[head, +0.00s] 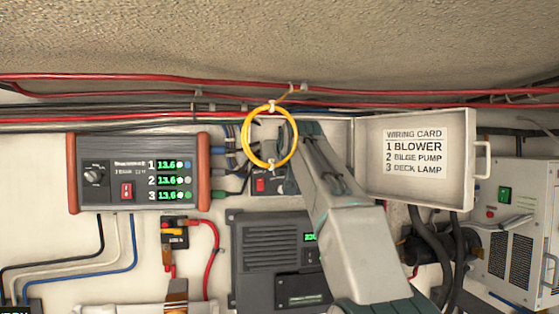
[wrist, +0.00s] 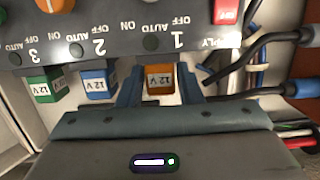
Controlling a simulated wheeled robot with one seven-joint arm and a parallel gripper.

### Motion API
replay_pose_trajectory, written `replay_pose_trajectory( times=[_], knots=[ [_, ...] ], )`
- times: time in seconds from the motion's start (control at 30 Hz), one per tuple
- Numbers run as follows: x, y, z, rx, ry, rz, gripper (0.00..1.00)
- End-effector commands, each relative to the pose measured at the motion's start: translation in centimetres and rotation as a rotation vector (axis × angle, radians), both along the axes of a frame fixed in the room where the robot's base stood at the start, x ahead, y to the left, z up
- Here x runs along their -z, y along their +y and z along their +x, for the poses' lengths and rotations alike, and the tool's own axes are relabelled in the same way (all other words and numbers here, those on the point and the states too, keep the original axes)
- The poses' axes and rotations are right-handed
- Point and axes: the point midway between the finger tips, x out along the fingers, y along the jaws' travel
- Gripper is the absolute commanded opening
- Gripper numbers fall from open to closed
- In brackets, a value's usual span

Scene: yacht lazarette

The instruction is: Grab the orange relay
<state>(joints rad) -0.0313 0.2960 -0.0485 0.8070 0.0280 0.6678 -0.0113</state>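The orange relay (wrist: 160,79), labelled 12 V, sits under the dark switch panel (wrist: 115,37) below position 1 in the wrist view. My gripper (wrist: 161,88) is at the relay, with one blue-grey finger on each side of it. Narrow gaps seem to show between the fingers and the relay, so the gripper looks open around it. A blue relay (wrist: 98,83) and a green relay (wrist: 43,86) sit to the left, below positions 2 and 3. In the head view my arm and a yellow ring hide the orange relay.
A yellow cable loop (head: 248,139) hangs in front of the panel in the head view. An open lid (head: 365,165) with a wiring card stands to the right of my arm. Dark cables (wrist: 265,88) run close by on the right in the wrist view.

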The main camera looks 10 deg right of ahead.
Motion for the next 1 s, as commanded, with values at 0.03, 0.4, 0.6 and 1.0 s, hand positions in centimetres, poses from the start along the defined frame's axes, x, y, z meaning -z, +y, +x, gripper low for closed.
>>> replay_pose_trajectory(
  times=[0.03,0.4,0.6,1.0],
  knots=[
    [0.0,0.0,0.0,0.000,0.000,0.000,0.18],
    [-0.1,0.0,0.0,0.000,0.000,0.000,0.03],
    [-0.8,0.0,0.0,0.000,-0.001,0.000,0.03],
    [-3.1,0.0,-2.6,-0.001,-0.003,0.001,0.03]
  ],
)
